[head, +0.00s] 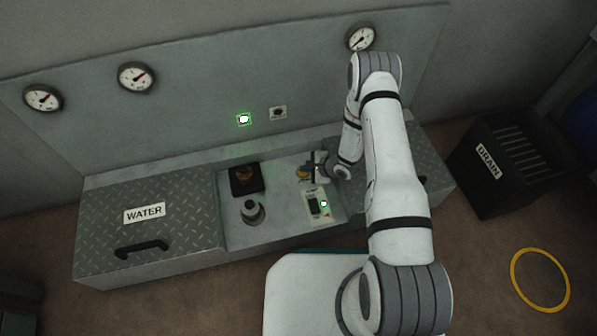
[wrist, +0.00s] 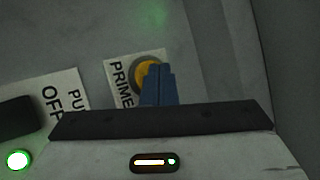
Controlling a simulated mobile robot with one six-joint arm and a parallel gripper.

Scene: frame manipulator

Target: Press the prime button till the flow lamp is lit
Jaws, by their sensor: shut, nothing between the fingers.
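The prime button is a yellow round knob (wrist: 145,76) in a grey ring, beside a label reading PRIME, in the wrist view. My gripper (wrist: 153,68) is shut and empty; its blue fingertips overlap the button's right part. I cannot tell whether they press it. In the head view my gripper (head: 305,170) is low over the bench's middle panel, at the yellow button. On the back wall a square lamp (head: 243,119) glows green, and the square one (head: 278,113) to its right is dark. Their labels are too small to read.
A switch plate (head: 316,206) with a lit green light sits just in front of my gripper. A dark box (head: 246,178) and a grey cylinder (head: 252,212) stand to the left. A WATER lid (head: 180,205) is at far left, a DRAIN bin (head: 500,160) at right.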

